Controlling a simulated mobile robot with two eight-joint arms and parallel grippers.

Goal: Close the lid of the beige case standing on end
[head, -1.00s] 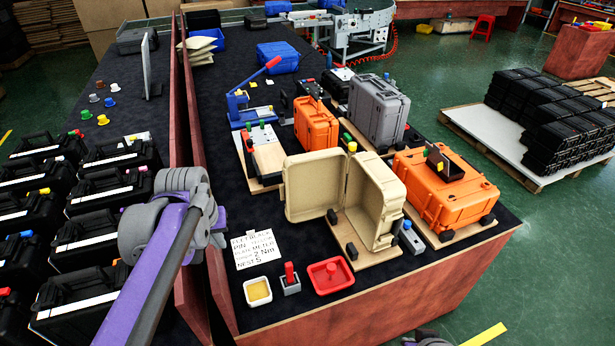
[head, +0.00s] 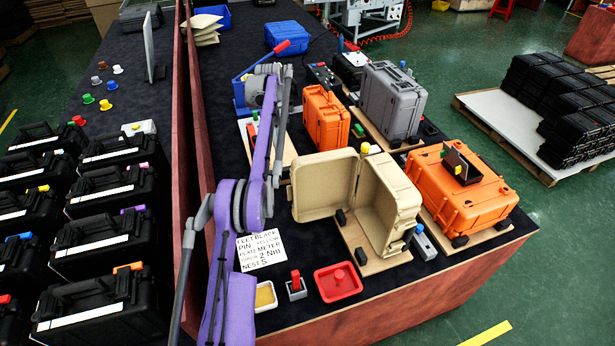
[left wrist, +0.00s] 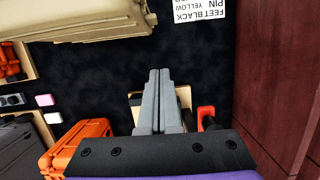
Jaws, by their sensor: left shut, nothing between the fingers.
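The beige case (head: 395,200) stands on end on a wooden board (head: 375,262), its hollow body facing front left. Its lid (head: 322,188) is open, swung out to the left from the upright hinge edge. In the left wrist view the beige lid (left wrist: 80,18) shows at the top left, apart from the fingers. My left gripper (left wrist: 160,75) is shut and empty there, its grey fingers side by side over the dark mat. In the head view my left arm reaches up left of the lid; its fingertips are hard to make out. My right gripper is out of view.
Orange cases (head: 326,118) (head: 465,195) and a grey case (head: 388,102) stand behind and right of the beige case. A partition (head: 203,150) runs along the left.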

